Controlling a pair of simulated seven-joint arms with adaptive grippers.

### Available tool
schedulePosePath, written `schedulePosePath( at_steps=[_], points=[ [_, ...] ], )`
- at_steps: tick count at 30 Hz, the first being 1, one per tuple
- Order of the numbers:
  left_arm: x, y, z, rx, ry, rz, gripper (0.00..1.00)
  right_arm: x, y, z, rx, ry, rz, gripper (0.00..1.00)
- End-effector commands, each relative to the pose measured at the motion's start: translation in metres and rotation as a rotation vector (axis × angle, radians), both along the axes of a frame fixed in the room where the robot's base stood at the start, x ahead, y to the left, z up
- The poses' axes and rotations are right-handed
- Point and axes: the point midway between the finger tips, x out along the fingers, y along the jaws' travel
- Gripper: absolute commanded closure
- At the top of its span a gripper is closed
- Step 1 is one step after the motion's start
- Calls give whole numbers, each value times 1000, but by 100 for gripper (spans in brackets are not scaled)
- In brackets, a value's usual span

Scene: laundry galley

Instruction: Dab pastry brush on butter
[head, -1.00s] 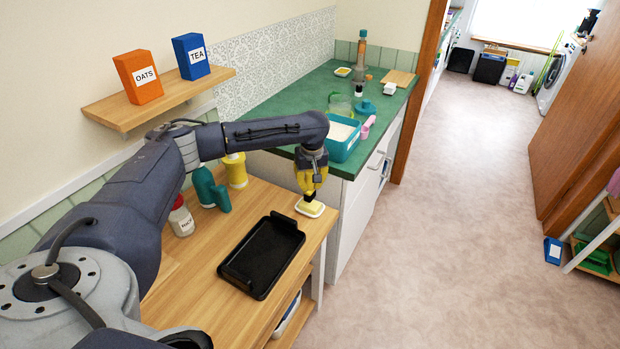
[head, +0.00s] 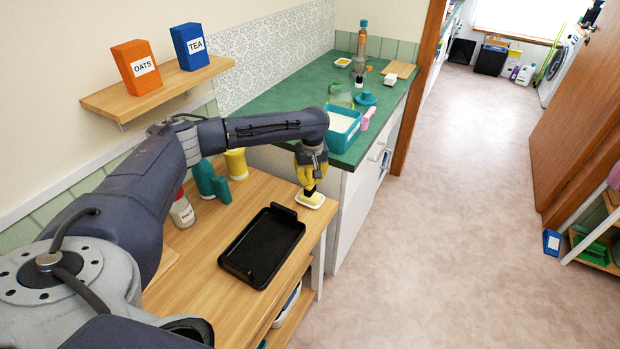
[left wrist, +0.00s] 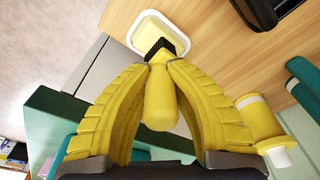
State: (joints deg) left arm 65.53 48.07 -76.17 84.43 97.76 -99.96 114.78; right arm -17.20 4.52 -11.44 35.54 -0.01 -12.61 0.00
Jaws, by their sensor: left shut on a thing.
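The butter is a pale yellow block (left wrist: 178,36) in a small white dish (left wrist: 143,22), near the right edge of the wooden worktop; the dish also shows in the head view (head: 320,204). My left gripper (head: 311,190) points down just above the butter. Its yellow fingers are shut at the tips on the pastry brush, whose rounded yellow handle (left wrist: 160,105) stands between them in the left wrist view. My right gripper is not in view.
A black tray (head: 262,247) lies in front of the dish. Teal (head: 222,188) and yellow (head: 236,164) containers and a white red-capped jar (head: 182,211) stand left. A teal tub (head: 342,142) sits on the green counter behind. The floor lies beyond the worktop's right edge.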

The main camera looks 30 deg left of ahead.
Motion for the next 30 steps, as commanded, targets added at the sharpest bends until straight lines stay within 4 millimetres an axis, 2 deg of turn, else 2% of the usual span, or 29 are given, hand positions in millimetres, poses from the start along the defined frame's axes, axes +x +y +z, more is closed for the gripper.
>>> schedulePosePath(
  at_steps=[30],
  points=[
    [0, 0, -8, 0, 0, 0, 100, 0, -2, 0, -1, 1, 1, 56]
  ],
)
